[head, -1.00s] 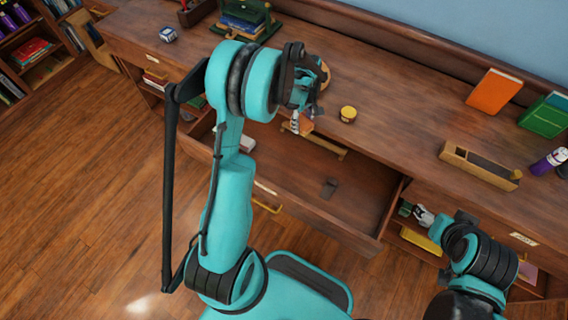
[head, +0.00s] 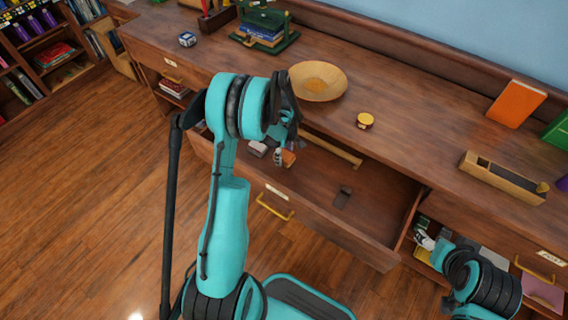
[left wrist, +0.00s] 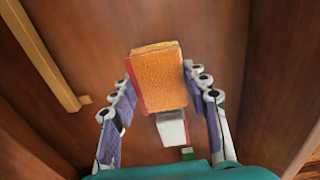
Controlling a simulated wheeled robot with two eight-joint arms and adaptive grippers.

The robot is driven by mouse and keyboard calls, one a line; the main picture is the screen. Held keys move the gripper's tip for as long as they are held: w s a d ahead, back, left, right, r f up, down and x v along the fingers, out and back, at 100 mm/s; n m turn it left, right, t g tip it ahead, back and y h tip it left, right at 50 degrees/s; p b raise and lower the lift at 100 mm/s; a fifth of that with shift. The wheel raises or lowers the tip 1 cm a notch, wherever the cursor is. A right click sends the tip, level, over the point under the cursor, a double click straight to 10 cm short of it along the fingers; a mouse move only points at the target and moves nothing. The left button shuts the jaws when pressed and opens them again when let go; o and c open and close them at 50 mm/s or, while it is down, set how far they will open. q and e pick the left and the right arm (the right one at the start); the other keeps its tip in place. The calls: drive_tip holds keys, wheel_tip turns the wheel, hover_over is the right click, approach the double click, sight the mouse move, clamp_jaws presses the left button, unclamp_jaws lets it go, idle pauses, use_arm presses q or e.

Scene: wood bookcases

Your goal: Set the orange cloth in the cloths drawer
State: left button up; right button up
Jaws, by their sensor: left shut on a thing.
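The orange cloth (left wrist: 160,78) is a small folded block with a red side edge. My left gripper (head: 285,152) is shut on it, one finger on each side in the left wrist view. In the head view the orange cloth (head: 288,158) shows just below the fingers, over the left part of the open drawer (head: 345,215). I cannot tell whether it touches the drawer floor. The drawer has a label and a yellow handle (head: 275,207); the label is too small to read. My right gripper (head: 425,240) is at the lower right by a shelf, its fingers unclear.
A wooden strip (head: 332,148) runs along the back. On the counter stand a bowl (head: 318,82), a yellow tin (head: 365,120) and a wooden organizer (head: 503,178).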

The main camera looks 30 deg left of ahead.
sight(284, 161)
use_arm(q)
wheel_tip(284, 161, down, 4)
drive_tip(key=shift+a+f+b, duration=0.15)
drive_tip(key=shift+f+b, duration=0.05)
drive_tip(key=shift+b, duration=0.95)
drive_tip(key=shift+r, duration=0.2)
drive_tip(key=o, duration=1)
drive_tip(key=shift+f, duration=0.2)
drive_tip(key=shift+r, duration=0.1)
